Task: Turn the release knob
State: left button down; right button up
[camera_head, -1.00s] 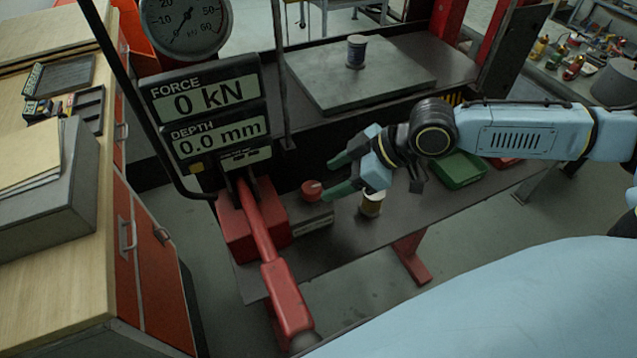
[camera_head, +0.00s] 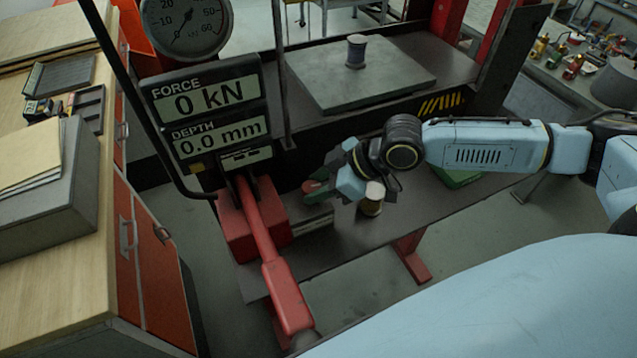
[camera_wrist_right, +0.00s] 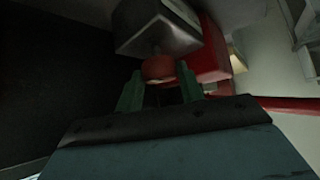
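The red release knob (camera_head: 311,186) sits on a small grey block (camera_head: 313,221) beside the red pump body, and my right gripper partly covers it in the head view. In the right wrist view the knob (camera_wrist_right: 158,68) is on a short stem from the grey block (camera_wrist_right: 157,28). My right gripper (camera_head: 323,190) has its green fingers spread, one on each side of the knob. In the right wrist view the gripper (camera_wrist_right: 160,78) has its fingertips at the knob's near edge, with small gaps; contact cannot be told. My left gripper is not in view.
A red pump handle (camera_head: 275,265) slopes toward me, left of the knob. A display panel (camera_head: 215,115) reads 0 kN and 0.0 mm. A small can (camera_head: 372,198) stands beside my right gripper on the dark shelf. A spool (camera_head: 356,50) stands on the press plate.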

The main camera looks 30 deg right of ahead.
jog(key=shift+c, duration=0.9)
jog(key=shift+n+g+y, duration=0.3)
jog(key=shift+n+g, duration=0.2)
jog(key=shift+n, duration=0.3)
jog(key=o, duration=1)
jog(key=shift+d+r, duration=0.1)
jog(key=shift+d, duration=0.05)
